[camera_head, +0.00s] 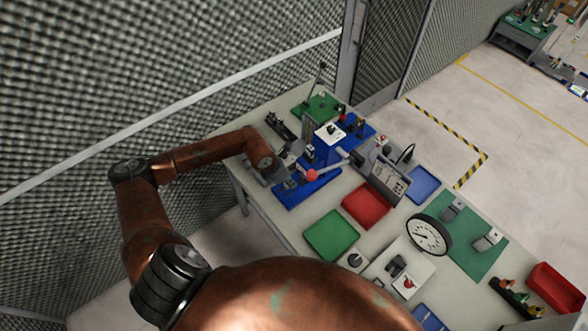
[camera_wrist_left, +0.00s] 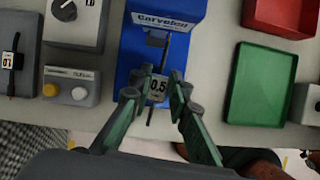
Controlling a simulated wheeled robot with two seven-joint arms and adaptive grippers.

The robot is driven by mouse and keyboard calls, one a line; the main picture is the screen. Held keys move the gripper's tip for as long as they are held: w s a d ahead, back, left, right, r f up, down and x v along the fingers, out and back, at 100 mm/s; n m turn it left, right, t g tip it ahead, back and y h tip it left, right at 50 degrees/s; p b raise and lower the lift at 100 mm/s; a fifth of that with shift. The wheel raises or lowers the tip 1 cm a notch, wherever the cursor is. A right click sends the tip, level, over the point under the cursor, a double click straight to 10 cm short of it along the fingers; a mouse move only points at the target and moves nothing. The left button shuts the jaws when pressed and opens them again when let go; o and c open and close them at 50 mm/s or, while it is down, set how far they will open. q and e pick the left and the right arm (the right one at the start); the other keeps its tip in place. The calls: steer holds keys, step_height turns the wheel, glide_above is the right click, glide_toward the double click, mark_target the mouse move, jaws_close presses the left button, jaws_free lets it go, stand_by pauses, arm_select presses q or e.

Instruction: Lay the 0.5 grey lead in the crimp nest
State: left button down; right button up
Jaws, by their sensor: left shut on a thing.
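My left gripper (camera_wrist_left: 158,92) is shut on a grey tag marked 0.5, part of the 0.5 grey lead (camera_wrist_left: 158,86). A thin dark end of the lead points away from the tag toward the bottom of the wrist view. The blue press (camera_wrist_left: 136,48) with a white label lies under and beyond the fingers. In the head view my left gripper (camera_head: 280,178) is over the blue press base (camera_head: 306,191), beside the red lever ball (camera_head: 311,175). I cannot make out the crimp nest, or whether the lead touches it. My right gripper is not in view.
A green tray (camera_wrist_left: 262,85) and a red tray (camera_wrist_left: 280,15) lie to the right. Bare bench shows between them.

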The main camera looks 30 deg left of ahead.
arm_select(q)
steer(key=shift+w+a+r+n, duration=0.15)
steer(key=shift+n, duration=0.15)
steer(key=shift+w+a+n, duration=0.1)
steer(key=shift+w+n, duration=0.2)
steer(key=shift+w, duration=0.15)
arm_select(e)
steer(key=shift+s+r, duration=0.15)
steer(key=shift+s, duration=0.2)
arm_select(q)
steer(key=shift+s, duration=0.1)
